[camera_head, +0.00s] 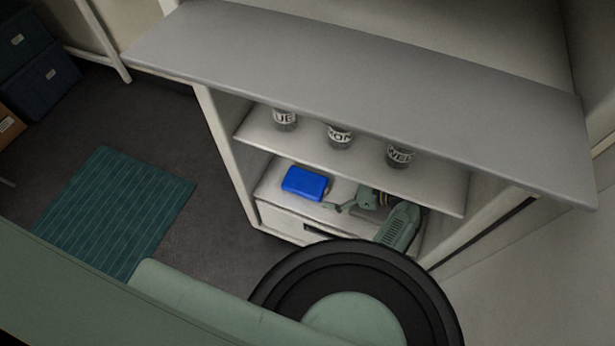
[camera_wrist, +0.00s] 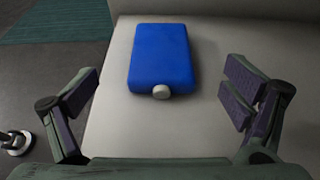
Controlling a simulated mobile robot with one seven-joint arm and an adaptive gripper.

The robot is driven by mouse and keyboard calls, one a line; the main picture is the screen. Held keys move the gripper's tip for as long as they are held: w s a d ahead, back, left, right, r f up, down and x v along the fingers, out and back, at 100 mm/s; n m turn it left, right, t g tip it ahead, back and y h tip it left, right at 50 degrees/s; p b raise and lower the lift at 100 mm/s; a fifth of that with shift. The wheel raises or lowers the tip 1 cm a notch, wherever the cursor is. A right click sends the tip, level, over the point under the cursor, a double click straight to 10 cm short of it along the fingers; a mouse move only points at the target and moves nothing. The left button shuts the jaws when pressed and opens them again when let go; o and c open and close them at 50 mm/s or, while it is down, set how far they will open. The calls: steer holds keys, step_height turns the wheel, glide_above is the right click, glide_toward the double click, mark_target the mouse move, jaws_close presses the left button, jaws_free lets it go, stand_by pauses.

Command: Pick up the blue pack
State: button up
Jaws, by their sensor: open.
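The blue pack (camera_head: 305,183) is a flat blue block lying on the lower shelf of the white cabinet, toward its left end. In the wrist view the blue pack (camera_wrist: 160,57) lies at the upper middle, with a round white cap (camera_wrist: 161,92) on its near edge. My gripper (camera_wrist: 160,97) is open and empty. Its two fingers stand wide apart, left and right of the pack's near end, without visible contact. In the head view my gripper (camera_head: 370,202) shows at the lower shelf, right of the pack, partly hidden by my arm.
The lower shelf (camera_head: 268,187) is bare around the pack. An upper shelf (camera_head: 256,135) above it holds several labelled cans (camera_head: 340,136). The grey countertop (camera_head: 360,80) overhangs both. A green mat (camera_head: 115,215) lies on the dark floor to the left.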

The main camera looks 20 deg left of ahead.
mark_target(305, 181)
steer(key=x, duration=0.8)
steer(key=shift+w+a+f, duration=0.1)
steer(key=shift+a+f, duration=0.1)
steer(key=shift+a, duration=0.05)
steer(key=shift+c, duration=0.4)
steer(key=c, duration=1.4)
steer(key=shift+r+p, duration=0.1)
steer(key=shift+p, duration=0.2)
